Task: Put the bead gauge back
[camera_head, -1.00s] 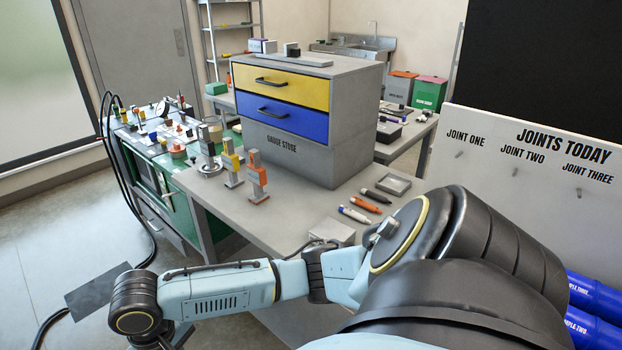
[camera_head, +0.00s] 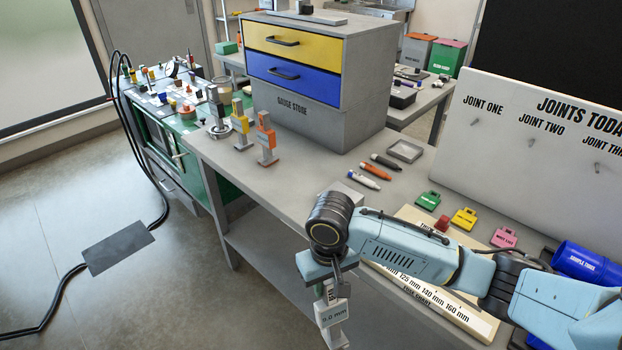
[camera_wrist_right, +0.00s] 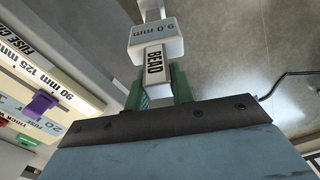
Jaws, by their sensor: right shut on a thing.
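My right gripper (camera_head: 328,284) is shut on the bead gauge (camera_head: 331,318), a pale grey piece marked 9.0 mm, held in front of the bench's front edge. In the right wrist view the gauge (camera_wrist_right: 155,42), labelled BEAD, sits between the green fingers of the right gripper (camera_wrist_right: 157,82). The gauge store (camera_head: 318,108) is a grey cabinet on the bench with a yellow drawer (camera_head: 285,43) and a blue drawer (camera_head: 285,77), both shut. A grey, a yellow (camera_head: 240,125) and an orange gauge-like piece (camera_head: 266,140) stand left of it. My left gripper is out of view.
Pens (camera_head: 370,172), a small grey tray (camera_head: 404,151) and coloured tags (camera_head: 464,219) lie on the bench (camera_head: 300,175). A board of printed sizes (camera_head: 455,305) lies partly under my right arm. The joints board (camera_head: 560,140) stands at right. Cables lie on the left floor.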

